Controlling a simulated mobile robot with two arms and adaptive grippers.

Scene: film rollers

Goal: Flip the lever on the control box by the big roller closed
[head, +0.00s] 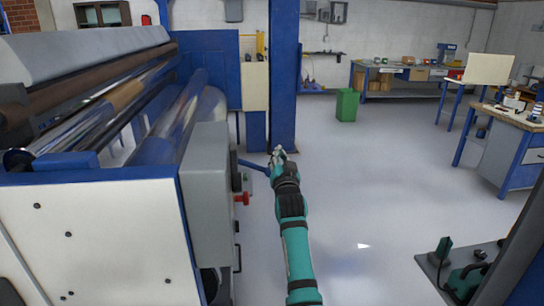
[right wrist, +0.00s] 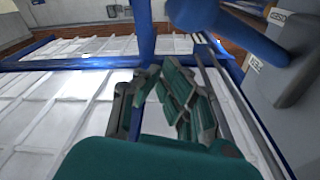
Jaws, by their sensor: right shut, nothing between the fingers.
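The grey control box (head: 208,185) is on the end of the big roller machine, left of centre in the head view. Its blue lever (head: 254,166) sticks out to the right from the box's side. In the right wrist view the lever (right wrist: 235,30) is large and close at the upper right, with the grey box (right wrist: 300,70) behind it. My right gripper (head: 278,155) is shut and empty, near the lever's outer end in the head view. In the right wrist view its fingers (right wrist: 158,88) are below and left of the lever; I cannot tell whether they touch.
A red knob (head: 243,198) sticks out lower on the box. A blue post (head: 283,75) stands behind my right gripper. The clear roller (head: 185,125) is left of the box. The floor (head: 370,180) to the right is open, with a green bin (head: 347,105) farther back.

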